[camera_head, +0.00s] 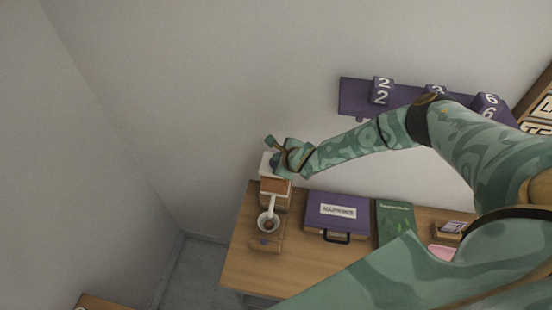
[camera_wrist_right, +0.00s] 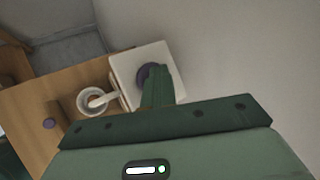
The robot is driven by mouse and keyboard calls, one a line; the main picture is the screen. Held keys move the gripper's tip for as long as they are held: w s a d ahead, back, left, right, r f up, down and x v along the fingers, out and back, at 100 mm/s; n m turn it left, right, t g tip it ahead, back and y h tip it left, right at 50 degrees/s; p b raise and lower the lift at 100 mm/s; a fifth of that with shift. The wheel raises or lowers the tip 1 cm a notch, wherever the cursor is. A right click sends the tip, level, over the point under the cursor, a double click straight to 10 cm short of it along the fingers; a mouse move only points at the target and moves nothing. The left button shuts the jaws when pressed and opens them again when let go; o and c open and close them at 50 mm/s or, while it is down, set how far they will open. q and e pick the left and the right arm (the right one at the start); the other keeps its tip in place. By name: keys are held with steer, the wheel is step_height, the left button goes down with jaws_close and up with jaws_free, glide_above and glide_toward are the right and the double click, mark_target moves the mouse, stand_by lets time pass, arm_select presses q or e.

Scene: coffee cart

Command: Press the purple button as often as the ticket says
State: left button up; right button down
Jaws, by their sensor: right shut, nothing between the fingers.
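The coffee machine (camera_head: 276,186) stands at the left end of the wooden table, with a white top and a brown front. A purple button (camera_wrist_right: 145,76) sits on its white top in the right wrist view, partly hidden by my fingers. My right gripper (camera_wrist_right: 157,72) is shut and empty, its tips over or against this button; I cannot tell whether they touch. It also shows in the head view above the machine (camera_head: 279,160). A second, smaller purple knob (camera_wrist_right: 49,123) is at the machine's base. I cannot make out a readable ticket. My left gripper is not in view.
A white cup (camera_head: 268,222) stands at the machine's front. A purple case (camera_head: 320,222) with a label and a green book (camera_head: 396,218) lie to the right. A purple wall rack (camera_head: 353,96) carries numbered blocks. Pink paper (camera_head: 441,251) lies near my arm. Wall rises close behind.

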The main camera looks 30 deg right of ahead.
steer(key=shift+r+p, duration=1.15)
steer(key=shift+p, duration=0.05)
steer(key=shift+r, duration=2.45)
